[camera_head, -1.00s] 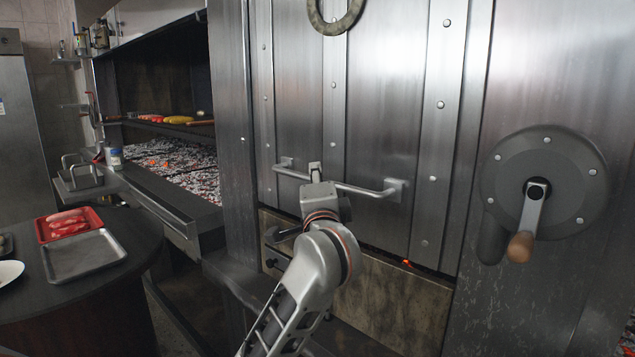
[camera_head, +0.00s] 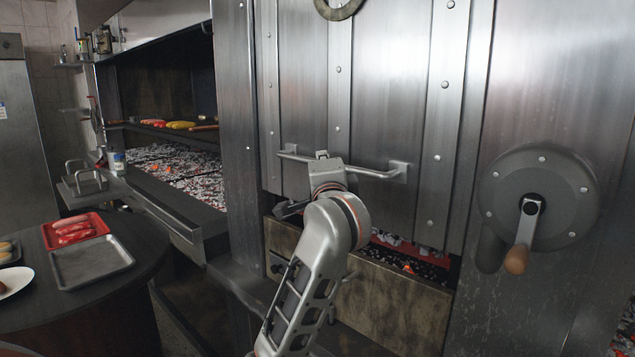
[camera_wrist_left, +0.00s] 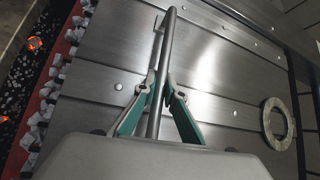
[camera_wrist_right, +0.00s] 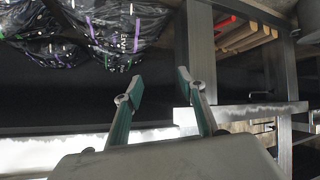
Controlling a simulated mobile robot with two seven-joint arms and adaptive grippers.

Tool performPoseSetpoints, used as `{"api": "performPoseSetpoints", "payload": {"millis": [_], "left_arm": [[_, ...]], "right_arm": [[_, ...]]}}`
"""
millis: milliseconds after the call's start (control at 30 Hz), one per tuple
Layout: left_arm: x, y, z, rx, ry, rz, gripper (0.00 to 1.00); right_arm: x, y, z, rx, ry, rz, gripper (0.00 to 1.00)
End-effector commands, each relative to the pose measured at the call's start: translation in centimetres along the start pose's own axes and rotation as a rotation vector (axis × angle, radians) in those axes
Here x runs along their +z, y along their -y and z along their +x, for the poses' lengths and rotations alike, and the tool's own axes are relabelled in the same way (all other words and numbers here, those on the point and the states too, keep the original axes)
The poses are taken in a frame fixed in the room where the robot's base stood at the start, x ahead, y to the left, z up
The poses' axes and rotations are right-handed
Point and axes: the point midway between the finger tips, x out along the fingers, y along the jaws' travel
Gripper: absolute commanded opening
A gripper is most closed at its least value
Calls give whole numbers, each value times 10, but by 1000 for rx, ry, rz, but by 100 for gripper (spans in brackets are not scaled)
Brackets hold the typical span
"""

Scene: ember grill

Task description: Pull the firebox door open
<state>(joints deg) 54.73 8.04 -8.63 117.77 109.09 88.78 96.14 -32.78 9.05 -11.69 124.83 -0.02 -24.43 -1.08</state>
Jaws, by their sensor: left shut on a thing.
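The firebox door (camera_head: 385,100) is a large riveted steel plate in the head view. A horizontal bar handle (camera_head: 370,172) is fixed near its lower edge. The door's lower edge stands above the stained lower panel (camera_head: 390,300), and glowing coals (camera_head: 408,268) show in the gap. My left gripper (camera_head: 322,158) is shut on the handle bar, with its fingers mostly hidden behind the wrist. The left wrist view shows the green-padded fingers (camera_wrist_left: 160,92) on both sides of the bar (camera_wrist_left: 168,45). My right gripper (camera_wrist_right: 165,88) is open and empty, outside the head view.
A round crank wheel (camera_head: 540,200) with a wooden knob is on the right. An open grill (camera_head: 180,175) with coals lies to the left. A dark table (camera_head: 90,305) holds a red tray (camera_head: 95,235) and a metal tray (camera_head: 92,282). Black bags (camera_wrist_right: 110,35) appear in the right wrist view.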

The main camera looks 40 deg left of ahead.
Motion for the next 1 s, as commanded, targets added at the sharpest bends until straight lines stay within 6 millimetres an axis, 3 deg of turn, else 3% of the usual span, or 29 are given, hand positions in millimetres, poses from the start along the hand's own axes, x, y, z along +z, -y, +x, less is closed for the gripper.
{"api": "performPoseSetpoints", "payload": {"millis": [33,267,400,700,1000], "left_arm": [[0,55,-2,-46,1,-23,0],[-11,137,7,-45,1,-22,0],[-17,185,13,-44,1,-18,0],[-31,280,25,-39,2,-14,0],[-40,339,34,-36,4,-8,0]], "right_arm": [[-1,-4,-6,10,9,2,40],[3,-8,-14,21,35,3,40],[-12,-8,-19,17,20,15,40],[-34,-4,-34,1,12,48,40],[-47,-1,-46,-10,13,66,40]]}}
